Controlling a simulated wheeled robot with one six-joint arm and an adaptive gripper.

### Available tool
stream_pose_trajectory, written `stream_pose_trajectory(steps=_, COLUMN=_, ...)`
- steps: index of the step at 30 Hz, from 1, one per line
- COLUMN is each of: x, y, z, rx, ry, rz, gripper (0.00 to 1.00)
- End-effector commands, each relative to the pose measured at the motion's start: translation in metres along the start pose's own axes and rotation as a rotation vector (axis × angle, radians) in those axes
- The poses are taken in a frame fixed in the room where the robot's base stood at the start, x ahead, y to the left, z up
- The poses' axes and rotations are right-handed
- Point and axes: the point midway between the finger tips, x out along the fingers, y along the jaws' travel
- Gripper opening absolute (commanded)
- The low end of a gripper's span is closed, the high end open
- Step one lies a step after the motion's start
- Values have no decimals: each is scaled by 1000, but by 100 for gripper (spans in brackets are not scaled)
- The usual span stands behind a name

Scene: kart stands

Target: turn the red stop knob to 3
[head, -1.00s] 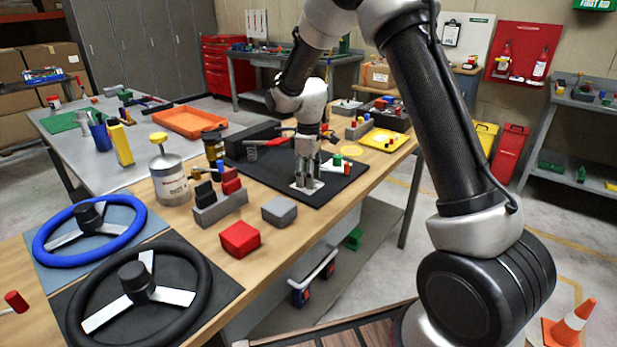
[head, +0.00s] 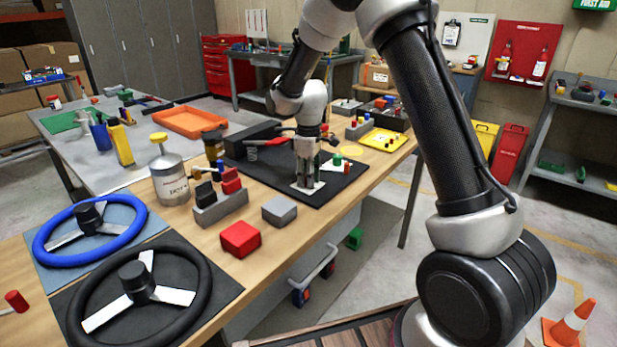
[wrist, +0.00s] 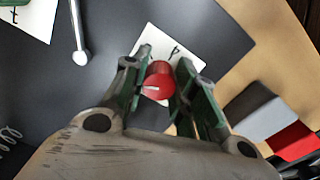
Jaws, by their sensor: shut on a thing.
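The red stop knob (wrist: 158,82) sits between the two fingers of my gripper (wrist: 159,77) in the wrist view. A short white pointer line shows on its near left part. The knob stands on a white plate (wrist: 148,42) with dark marks, only partly legible; the fingers hide some of it. In the head view my gripper (head: 307,182) points down at this white plate (head: 320,187) on the black mat (head: 340,191), and its fingers hide the knob. My gripper is shut on the knob.
A green knob (head: 337,159) stands behind my gripper. In the wrist view a silver lever (wrist: 80,52) lies left of the plate. A grey block (head: 279,211) and a red block (head: 240,239) lie on the wooden bench, nearer than the mat.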

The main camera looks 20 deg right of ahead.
Motion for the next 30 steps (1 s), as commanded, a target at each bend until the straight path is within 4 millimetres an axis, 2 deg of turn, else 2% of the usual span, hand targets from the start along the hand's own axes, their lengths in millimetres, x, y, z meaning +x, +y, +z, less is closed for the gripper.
stream_pose_trajectory(steps=30, x=0, y=-2, z=-1, rx=833, ry=1, rz=1, gripper=4)
